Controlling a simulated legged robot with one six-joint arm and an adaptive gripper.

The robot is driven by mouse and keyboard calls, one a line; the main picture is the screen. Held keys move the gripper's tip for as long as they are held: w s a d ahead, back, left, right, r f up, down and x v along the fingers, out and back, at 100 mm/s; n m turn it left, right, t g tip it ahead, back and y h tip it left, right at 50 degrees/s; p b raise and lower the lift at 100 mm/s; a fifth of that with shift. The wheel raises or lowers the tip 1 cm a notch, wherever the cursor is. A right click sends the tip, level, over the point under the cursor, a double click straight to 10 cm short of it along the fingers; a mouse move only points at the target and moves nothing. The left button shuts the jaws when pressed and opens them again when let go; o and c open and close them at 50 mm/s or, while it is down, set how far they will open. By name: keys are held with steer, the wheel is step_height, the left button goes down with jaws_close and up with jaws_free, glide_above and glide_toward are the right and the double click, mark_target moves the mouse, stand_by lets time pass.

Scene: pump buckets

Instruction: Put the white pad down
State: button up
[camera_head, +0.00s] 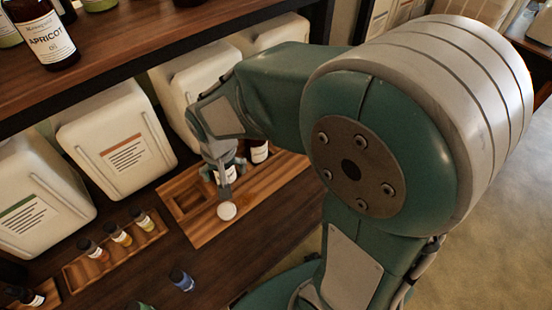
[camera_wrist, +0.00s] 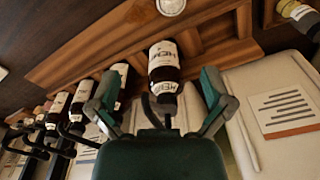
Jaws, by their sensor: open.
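The white pad (camera_head: 227,210) is a small round disc on the wooden tray (camera_head: 205,232), near its front edge. It also shows at the top edge of the wrist view (camera_wrist: 171,6), partly cut off. My gripper (camera_head: 224,182) is above the tray, and its tips appear just behind the pad in the head view. In the wrist view my gripper (camera_wrist: 156,82) has its two green fingers spread wide, with the pad outside them. A dark bottle with a white label (camera_wrist: 163,66) appears between the fingers; I cannot tell how near it is.
More dark bottles (camera_wrist: 112,82) stand in a row beside it. White canisters (camera_head: 115,138) line the back under a shelf (camera_head: 140,32). A small rack (camera_head: 98,264) holds little vials, and a blue-capped vial (camera_head: 181,279) stands alone. Dark counter is free between rack and tray.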

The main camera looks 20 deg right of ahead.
steer(key=s+d+r+n+t, duration=0.1)
steer(key=s+d+r+t, duration=0.1)
steer(key=s+d+r, duration=0.2)
steer(key=s+d+r+t, duration=0.2)
steer(key=s+d+r, duration=0.2)
steer(key=s+r, duration=0.3)
step_height(320, 180, up, 3)
steer(key=shift+s+d+r+n+t, duration=0.15)
steer(key=shift+s+d+n+t, duration=0.15)
steer(key=shift+s+n, duration=0.1)
